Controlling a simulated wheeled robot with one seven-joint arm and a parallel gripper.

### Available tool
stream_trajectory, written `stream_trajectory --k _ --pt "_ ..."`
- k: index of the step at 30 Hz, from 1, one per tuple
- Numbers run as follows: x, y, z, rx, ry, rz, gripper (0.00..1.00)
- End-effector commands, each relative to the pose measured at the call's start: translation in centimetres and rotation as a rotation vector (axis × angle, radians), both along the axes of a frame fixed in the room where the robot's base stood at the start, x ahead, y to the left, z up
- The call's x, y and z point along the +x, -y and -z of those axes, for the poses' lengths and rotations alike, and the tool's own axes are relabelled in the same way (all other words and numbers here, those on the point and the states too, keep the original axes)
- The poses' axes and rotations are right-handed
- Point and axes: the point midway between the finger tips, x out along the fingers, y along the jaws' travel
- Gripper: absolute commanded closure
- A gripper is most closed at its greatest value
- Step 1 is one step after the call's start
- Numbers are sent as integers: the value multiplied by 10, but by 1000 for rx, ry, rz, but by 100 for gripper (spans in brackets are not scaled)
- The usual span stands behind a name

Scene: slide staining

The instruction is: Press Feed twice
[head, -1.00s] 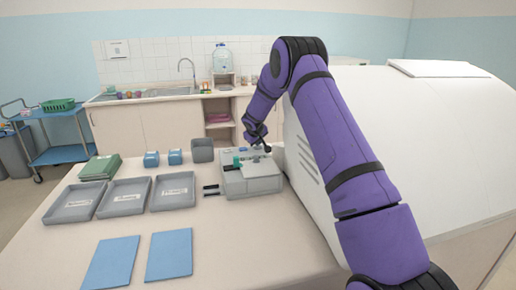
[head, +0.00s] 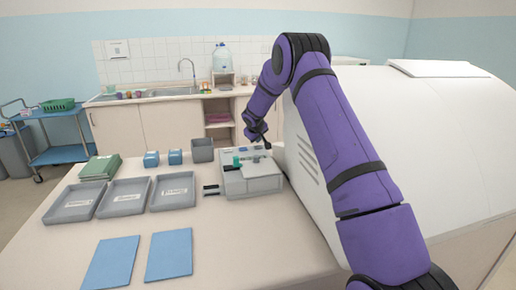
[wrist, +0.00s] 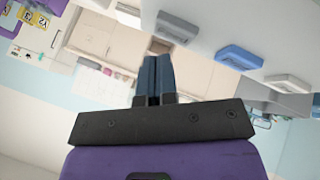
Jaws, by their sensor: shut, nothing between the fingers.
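A grey machine (head: 255,186) stands at the back right of the table, with a green part on its top left. My gripper (head: 267,145) is over the machine's back right part, its fingers pointing down toward the top. In the wrist view the gripper (wrist: 155,78) shows two dark blue fingers closed together with nothing between them. Beyond the fingers, a grey raised key (wrist: 178,28), a blue raised key (wrist: 240,57) and a pale key (wrist: 289,83) sit on a light surface. I cannot read which one is Feed. The fingertips appear clear of the keys.
Three grey labelled trays (head: 122,196), two blue boxes (head: 152,159), a grey bin (head: 203,150) and a green stack (head: 100,168) stand left of the machine. Two blue sheets (head: 169,254) lie in front. A large white housing (head: 400,130) closes off the right side.

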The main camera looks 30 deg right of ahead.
Motion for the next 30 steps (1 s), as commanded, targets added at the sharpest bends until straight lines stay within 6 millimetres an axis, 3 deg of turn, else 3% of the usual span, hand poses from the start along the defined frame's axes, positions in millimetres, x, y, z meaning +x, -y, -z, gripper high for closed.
stream_trajectory --k 18,30 --pt "0 0 -46 0 3 1 100" --pt "0 0 -50 0 0 0 100"
